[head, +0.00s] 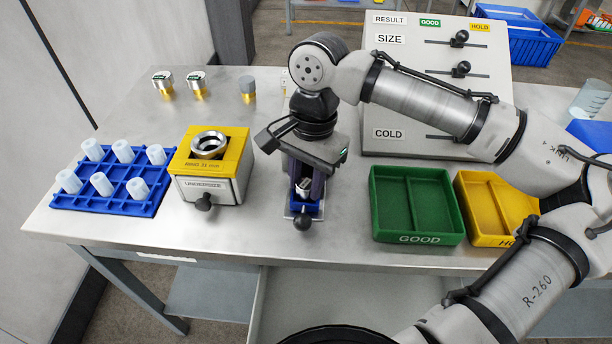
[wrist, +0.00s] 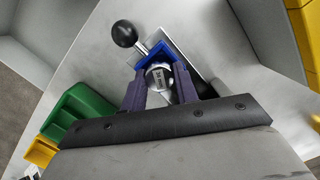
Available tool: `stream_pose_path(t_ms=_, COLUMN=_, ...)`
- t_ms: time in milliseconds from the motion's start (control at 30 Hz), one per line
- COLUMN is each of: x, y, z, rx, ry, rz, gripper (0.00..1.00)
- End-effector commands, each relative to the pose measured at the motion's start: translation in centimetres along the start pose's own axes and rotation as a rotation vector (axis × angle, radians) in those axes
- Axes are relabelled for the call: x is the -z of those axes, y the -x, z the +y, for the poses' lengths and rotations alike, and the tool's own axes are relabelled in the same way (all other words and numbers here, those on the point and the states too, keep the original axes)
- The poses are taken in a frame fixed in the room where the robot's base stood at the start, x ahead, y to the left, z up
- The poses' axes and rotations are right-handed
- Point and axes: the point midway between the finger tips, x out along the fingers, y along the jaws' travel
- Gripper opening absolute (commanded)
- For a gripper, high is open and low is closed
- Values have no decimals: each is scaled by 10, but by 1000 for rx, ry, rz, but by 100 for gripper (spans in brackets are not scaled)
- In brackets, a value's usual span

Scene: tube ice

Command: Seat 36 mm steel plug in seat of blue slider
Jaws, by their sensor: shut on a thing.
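My gripper (head: 304,188) points down over the blue slider (head: 313,209) at the middle of the bench. It is shut on a steel plug (head: 303,186), which is held between the two dark fingers. In the wrist view the plug (wrist: 159,77) shows a marked, shiny end, too small to read, against the blue slider (wrist: 181,53). The slider has a black ball knob (head: 302,222) at its front. The seat is hidden by the plug and fingers, so I cannot tell whether the plug is in it or just above.
Left of my gripper stands a yellow-topped ring gauge box (head: 237,163), then a blue rack (head: 113,205) of white tubes. Several yellow-and-steel plugs (head: 196,83) stand behind. The green GOOD tray (head: 416,239) and yellow HOLD tray (head: 490,240) lie right, before a sloped panel (head: 400,105).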

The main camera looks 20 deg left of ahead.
Motion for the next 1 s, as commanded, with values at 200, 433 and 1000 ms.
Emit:
stream_pose_path(t_ms=200, x=0, y=0, z=0, rx=1, ry=0, rz=0, gripper=0)
stream_pose_path(t_ms=433, x=0, y=0, z=0, rx=0, ry=0, rz=0, gripper=55)
stream_pose_path(t_ms=1000, x=1, y=44, z=-1, rx=3, ry=-1, rz=1, gripper=55)
